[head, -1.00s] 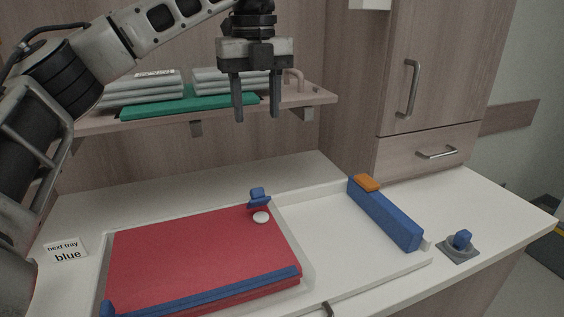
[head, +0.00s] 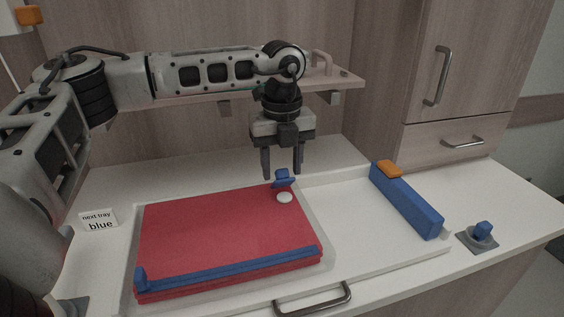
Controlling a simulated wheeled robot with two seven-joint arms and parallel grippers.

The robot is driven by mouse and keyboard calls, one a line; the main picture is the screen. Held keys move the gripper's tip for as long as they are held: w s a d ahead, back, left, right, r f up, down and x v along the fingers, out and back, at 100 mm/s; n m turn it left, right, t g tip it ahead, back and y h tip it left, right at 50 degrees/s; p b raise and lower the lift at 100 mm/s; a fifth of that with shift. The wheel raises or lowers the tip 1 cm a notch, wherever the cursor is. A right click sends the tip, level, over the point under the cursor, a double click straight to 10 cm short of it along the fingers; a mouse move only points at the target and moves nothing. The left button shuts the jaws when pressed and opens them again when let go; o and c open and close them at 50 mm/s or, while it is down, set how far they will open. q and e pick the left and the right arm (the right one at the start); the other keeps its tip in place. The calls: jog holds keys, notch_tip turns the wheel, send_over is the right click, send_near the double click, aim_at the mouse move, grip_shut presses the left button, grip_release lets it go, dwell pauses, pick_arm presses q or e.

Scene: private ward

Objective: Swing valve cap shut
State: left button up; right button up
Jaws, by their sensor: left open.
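A red pad (head: 225,230) lies flat in the left part of a white tray (head: 350,250). At its far right corner a blue valve cap (head: 284,181) stands raised beside a round white valve disc (head: 285,197), which is uncovered. My left gripper (head: 281,174) is open and points down at the cap, with its fingertips just above or behind it. I cannot tell whether they touch it. My right gripper is not in view.
A blue bar (head: 407,203) with an orange block (head: 388,169) lies at the tray's right. A blue knob (head: 483,230) sits on the counter beyond. A sign (head: 99,219) reads "next tray blue". A shelf (head: 345,82) runs behind my arm.

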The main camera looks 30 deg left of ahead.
pick_arm(q)
jog(key=shift+f, duration=0.15)
jog(key=c, duration=0.6)
